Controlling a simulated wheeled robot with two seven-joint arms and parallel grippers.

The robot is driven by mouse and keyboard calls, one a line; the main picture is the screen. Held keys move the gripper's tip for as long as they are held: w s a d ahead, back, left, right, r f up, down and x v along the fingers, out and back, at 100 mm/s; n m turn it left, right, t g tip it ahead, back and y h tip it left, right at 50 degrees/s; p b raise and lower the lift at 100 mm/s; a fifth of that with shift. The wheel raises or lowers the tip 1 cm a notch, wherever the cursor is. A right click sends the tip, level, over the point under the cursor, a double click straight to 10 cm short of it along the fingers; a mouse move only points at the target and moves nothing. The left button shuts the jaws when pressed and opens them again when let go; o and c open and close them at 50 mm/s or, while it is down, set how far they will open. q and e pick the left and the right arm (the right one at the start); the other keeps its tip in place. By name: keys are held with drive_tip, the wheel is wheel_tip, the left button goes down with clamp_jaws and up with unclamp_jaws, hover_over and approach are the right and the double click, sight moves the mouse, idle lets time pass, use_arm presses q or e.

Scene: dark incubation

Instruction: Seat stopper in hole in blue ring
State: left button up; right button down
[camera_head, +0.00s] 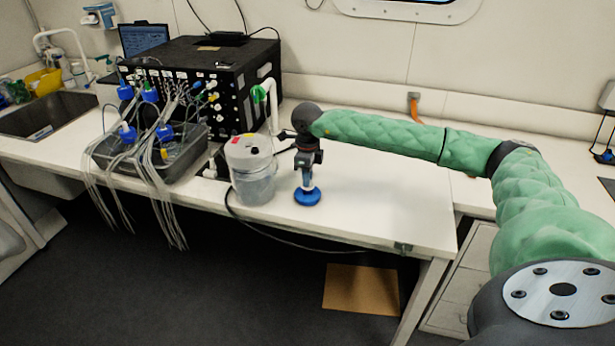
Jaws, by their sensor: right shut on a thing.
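A blue ring (307,197) lies on the white bench, right of a clear lidded tub. My right gripper (306,182) points down just above the blue ring. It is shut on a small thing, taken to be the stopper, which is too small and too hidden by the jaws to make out. The hole in the ring is hidden under the gripper, and I cannot tell whether the held thing touches the ring. My left gripper is not in view.
The clear tub (251,180) stands close left of my right gripper. A grey tray (185,160) holds blue-capped bottles with many tubes, before a black instrument box (190,60). The bench (385,205) is clear to the right. A cable hangs along its front edge.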

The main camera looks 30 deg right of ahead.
drive_tip(key=shift+f+b, duration=1.25)
drive_tip(key=shift+f, duration=0.15)
drive_tip(key=c, duration=1.3)
unclamp_jaws()
drive_tip(key=shift+r, duration=0.55)
drive_tip(key=shift+r+b, duration=1.2)
drive_tip(key=shift+r, duration=2.2)
